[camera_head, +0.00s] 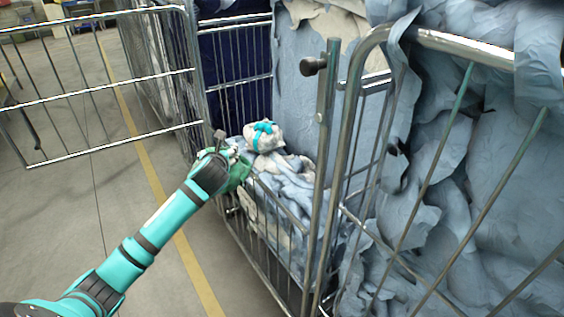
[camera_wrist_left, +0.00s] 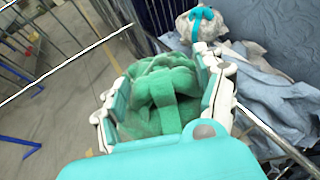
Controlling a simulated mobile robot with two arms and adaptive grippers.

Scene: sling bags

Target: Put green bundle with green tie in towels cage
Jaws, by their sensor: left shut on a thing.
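The green bundle (camera_wrist_left: 150,112) with a green tie is between the fingers of my left gripper (camera_wrist_left: 165,100), which is shut on it. In the head view the green bundle (camera_head: 238,174) shows past my left gripper (camera_head: 225,162), beside the front edge of a metal cage (camera_head: 262,232). The cage holds crumpled blue and grey cloth (camera_head: 290,190). A pale bundle with a turquoise tie (camera_head: 264,137) lies on that cloth, just right of and behind the green bundle; it also shows in the wrist view (camera_wrist_left: 200,24). My right gripper is not in view.
An open cage door (camera_head: 95,92) stands at the left. The cage's upright post (camera_head: 322,150) is right of the gripper. A cage full of blue sheets (camera_head: 490,160) fills the right side. Bare floor with a yellow line (camera_head: 170,215) lies left.

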